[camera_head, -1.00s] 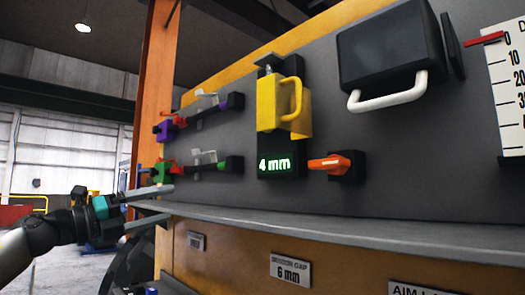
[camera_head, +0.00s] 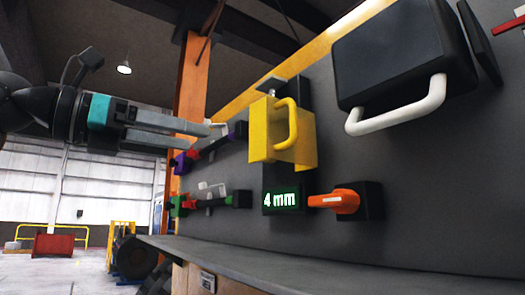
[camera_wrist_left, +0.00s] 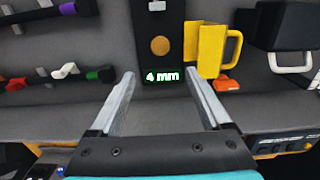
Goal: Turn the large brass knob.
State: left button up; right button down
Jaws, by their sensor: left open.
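A round brass knob (camera_wrist_left: 160,45) shows in the left wrist view on a dark upright plate, above the green "4 mm" display (camera_wrist_left: 162,76). In the head view the knob is not visible; the yellow block with a handle (camera_head: 268,130) stands above the display (camera_head: 281,200) there. My left gripper (camera_head: 203,138) is open and empty, left of the yellow block. In the left wrist view its fingers (camera_wrist_left: 160,75) point toward the plate, on either side of the display, with the knob beyond the tips. My right gripper is not in view.
An orange lever (camera_head: 340,201) sits right of the display. A black box with a white handle (camera_head: 398,107) is farther right. Purple-ended (camera_head: 238,130) and green-ended (camera_head: 177,206) fixtures are on the left of the panel. A grey ledge (camera_head: 330,262) runs below.

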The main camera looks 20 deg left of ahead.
pick_arm(q)
jog(key=p+x, duration=0.3)
jog(key=x, duration=1.1)
jog(key=shift+d, duration=0.1)
jog(key=shift+c, duration=0.3)
grip_shut()
